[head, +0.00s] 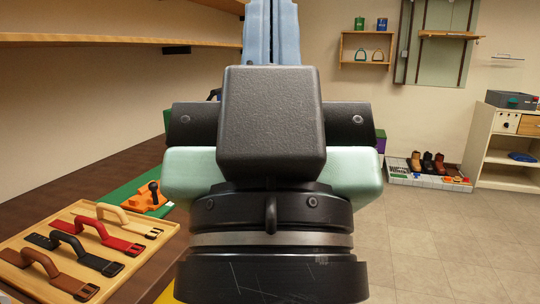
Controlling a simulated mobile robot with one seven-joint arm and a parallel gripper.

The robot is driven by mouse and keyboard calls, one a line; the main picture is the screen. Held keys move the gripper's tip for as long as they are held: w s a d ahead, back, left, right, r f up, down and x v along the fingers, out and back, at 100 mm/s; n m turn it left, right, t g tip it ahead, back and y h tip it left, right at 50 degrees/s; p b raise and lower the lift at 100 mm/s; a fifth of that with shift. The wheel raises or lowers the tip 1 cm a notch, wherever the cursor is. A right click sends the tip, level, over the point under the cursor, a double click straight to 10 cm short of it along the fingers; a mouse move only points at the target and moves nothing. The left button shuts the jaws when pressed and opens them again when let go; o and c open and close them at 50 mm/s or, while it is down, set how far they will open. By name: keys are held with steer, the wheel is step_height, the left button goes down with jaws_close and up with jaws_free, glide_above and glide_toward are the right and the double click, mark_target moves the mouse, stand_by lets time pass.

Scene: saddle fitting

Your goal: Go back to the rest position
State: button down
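My gripper (271,12) stands large in the middle of the head view, pointing up and away from the camera. Its two light blue fingers lie side by side with only a narrow line between them, so it looks shut. My black wrist and hand hide much of the middle of the room.
At the lower left, a wooden tray (22,240) with several buckled strap handles lies on a dark table (40,206). An orange fixture (148,198) sits on a green mat (122,190). Shoes (427,162) and a cabinet (508,145) stand right. The tiled floor (440,235) is clear.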

step_height(320, 180, up, 24)
steer(key=p, duration=2.1)
steer(key=shift+p, duration=0.35)
steer(key=shift+a+f, duration=0.1)
